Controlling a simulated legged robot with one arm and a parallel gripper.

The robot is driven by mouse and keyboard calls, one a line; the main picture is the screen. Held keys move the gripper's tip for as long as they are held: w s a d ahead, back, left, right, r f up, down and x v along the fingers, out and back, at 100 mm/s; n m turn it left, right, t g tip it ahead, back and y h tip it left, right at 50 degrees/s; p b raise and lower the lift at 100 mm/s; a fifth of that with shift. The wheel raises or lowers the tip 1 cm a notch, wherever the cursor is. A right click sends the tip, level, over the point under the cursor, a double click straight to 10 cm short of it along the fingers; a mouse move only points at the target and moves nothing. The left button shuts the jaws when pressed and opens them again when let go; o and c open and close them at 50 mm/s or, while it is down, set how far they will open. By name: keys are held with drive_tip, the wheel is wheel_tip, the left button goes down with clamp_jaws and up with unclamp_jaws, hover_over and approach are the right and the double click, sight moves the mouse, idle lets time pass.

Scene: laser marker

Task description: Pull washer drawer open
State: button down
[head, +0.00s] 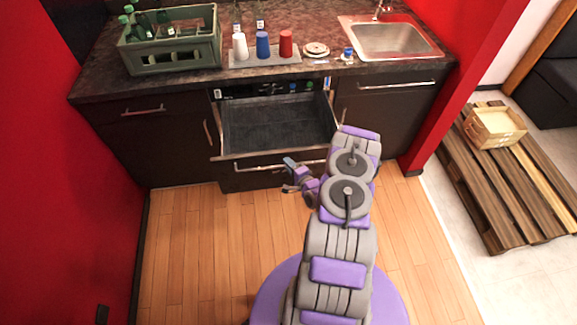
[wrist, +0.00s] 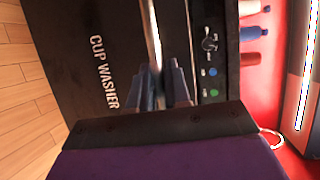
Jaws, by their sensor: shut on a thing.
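The washer drawer (head: 278,125) is pulled out below the counter, and its dark, empty-looking inside shows in the head view. Its silver bar handle (head: 255,167) runs across the front. My gripper (head: 290,163) is at the handle, right of its middle. In the wrist view the two dark fingers of my gripper (wrist: 163,85) stand close together on the handle bar (wrist: 152,35). The drawer front (wrist: 85,50) there bears the words CUP WASHER. The exact contact is partly hidden by the fingers.
The control panel (wrist: 211,70) has a knob and coloured buttons. On the counter stand a green bottle crate (head: 170,55), white, blue and red cups (head: 262,44) and a sink (head: 392,40). Wooden floor (head: 200,240) is clear in front. A pallet (head: 510,190) lies at right.

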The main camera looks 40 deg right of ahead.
drive_tip(key=shift+s+d+f, duration=0.1)
drive_tip(key=shift+d+f, duration=0.05)
drive_tip(key=shift+d, duration=0.1)
drive_tip(key=c, duration=1.2)
unclamp_jaws()
drive_tip(key=shift+d, duration=0.15)
drive_tip(key=shift+o, duration=0.2)
drive_tip(key=shift+a, duration=0.25)
drive_tip(key=p+v, duration=0.3)
drive_tip(key=v, duration=1.4)
drive_tip(key=shift+d, duration=0.1)
